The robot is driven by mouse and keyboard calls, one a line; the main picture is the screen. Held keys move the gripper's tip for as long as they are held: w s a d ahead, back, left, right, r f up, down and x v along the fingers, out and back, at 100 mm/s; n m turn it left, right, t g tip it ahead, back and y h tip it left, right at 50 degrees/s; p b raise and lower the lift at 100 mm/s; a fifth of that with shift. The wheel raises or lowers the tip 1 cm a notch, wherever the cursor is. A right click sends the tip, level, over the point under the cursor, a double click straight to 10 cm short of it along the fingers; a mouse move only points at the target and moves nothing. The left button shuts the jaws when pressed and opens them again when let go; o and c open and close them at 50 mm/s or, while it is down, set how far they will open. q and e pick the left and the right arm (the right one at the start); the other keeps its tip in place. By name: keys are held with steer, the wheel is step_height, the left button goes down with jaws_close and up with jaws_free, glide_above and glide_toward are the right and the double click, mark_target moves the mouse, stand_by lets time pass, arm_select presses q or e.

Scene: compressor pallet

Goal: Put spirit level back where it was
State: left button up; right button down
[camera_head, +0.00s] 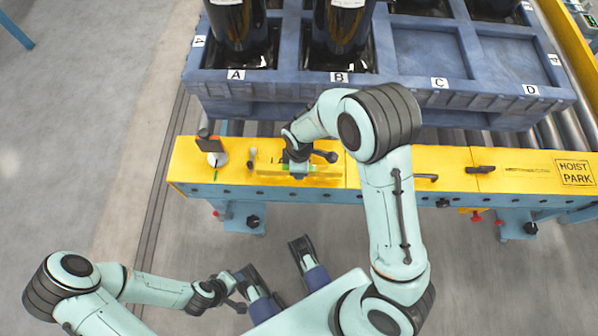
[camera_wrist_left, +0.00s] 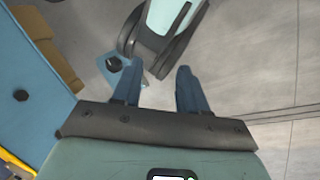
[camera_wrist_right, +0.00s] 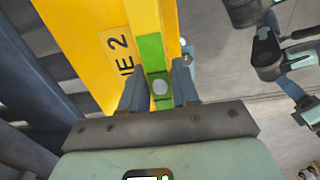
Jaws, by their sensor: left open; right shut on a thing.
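The spirit level is a yellow bar with green parts (camera_head: 325,170), low over or on the yellow beam top, left of its middle, in the head view. I cannot tell whether the level touches the beam. My left gripper (camera_head: 238,280) is away from the beam, low at the left; its fingers (camera_wrist_left: 158,88) are open and empty above the floor.
Behind stands a blue pallet (camera_head: 290,85) with dark compressors in A and B.

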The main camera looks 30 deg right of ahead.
arm_select(q)
steer(key=shift+w+a+f+b, duration=0.35)
steer(key=shift+w+f, duration=0.25)
steer(key=shift+w, duration=0.15)
arm_select(e)
steer(key=shift+f, duration=1.75)
steer(key=shift+f, duration=0.15)
steer(key=c, duration=0.8)
jaws_free()
steer(key=shift+c, duration=0.2)
arm_select(q)
steer(key=shift+w+t, duration=0.1)
steer(key=shift+t, duration=0.2)
arm_select(e)
step_height(320, 180, up, 12)
steer(key=p, duration=0.3)
steer(key=shift+f, duration=0.25)
steer(key=shift+r, duration=0.45)
arm_select(q)
steer(key=s+d+r+g, duration=0.1)
steer(key=s+d+r, duration=0.1)
steer(key=s+r, duration=0.2)
steer(key=shift+s+g, duration=0.4)
